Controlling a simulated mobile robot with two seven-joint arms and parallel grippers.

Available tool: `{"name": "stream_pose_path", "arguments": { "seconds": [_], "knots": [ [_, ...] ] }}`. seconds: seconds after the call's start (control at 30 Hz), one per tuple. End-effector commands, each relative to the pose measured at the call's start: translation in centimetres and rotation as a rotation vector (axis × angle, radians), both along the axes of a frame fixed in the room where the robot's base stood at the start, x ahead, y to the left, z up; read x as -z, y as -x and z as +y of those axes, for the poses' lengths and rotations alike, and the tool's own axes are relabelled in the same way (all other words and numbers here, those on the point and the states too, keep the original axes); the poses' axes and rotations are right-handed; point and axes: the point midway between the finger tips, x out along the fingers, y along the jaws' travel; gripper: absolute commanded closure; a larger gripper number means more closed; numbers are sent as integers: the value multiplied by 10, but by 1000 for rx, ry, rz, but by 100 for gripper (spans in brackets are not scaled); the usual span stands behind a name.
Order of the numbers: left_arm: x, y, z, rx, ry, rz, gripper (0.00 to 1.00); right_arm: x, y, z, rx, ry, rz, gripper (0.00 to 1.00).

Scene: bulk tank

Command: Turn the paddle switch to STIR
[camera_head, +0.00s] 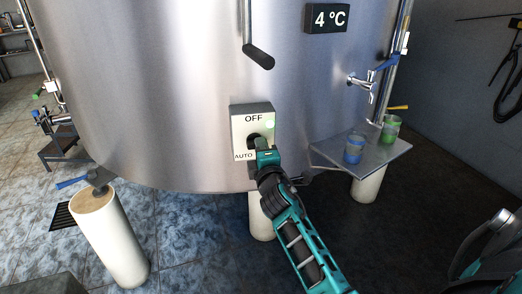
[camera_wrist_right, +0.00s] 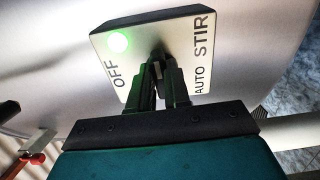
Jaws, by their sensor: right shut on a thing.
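The switch box (camera_head: 240,124) is a pale plate with a dark edge on the front of the steel tank. It reads OFF at the top and AUTO at lower left. My right gripper (camera_head: 260,146) is shut on the paddle at its middle, hiding most of it and the STIR label in the head view. In the right wrist view the plate (camera_wrist_right: 136,66) shows OFF, AUTO and STIR, with a green light near OFF. My right gripper's fingers (camera_wrist_right: 160,82) close around the dark paddle (camera_wrist_right: 157,60); its exact pointing is hard to tell. My left gripper is not in view.
The tank (camera_head: 170,100) fills the middle. A black-gripped lever (camera_head: 258,56) hangs above the switch, and a display (camera_head: 326,18) reads 4 °C. A tap (camera_head: 362,82) and a shelf (camera_head: 335,153) with blue and green cups stand at right. A white leg (camera_head: 115,240) stands at left.

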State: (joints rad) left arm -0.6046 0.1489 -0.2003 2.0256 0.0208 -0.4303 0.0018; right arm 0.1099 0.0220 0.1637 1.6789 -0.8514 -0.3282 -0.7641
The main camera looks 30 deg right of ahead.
Motion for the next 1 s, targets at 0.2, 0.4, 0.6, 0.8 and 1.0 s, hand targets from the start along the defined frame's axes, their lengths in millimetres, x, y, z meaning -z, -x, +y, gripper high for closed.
{"name": "stream_pose_path", "arguments": {
  "seconds": [0.2,0.4,0.6,0.8,1.0],
  "knots": [
    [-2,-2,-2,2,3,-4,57,2,0,-1,3,-114,-49,100],
    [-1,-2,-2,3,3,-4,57,2,0,0,1,-172,-75,100],
    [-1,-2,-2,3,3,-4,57,2,0,0,2,-193,-84,100],
    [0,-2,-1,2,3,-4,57,2,0,0,2,-197,-86,100],
    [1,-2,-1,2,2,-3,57,2,0,0,2,-198,-85,79]
  ]
}}
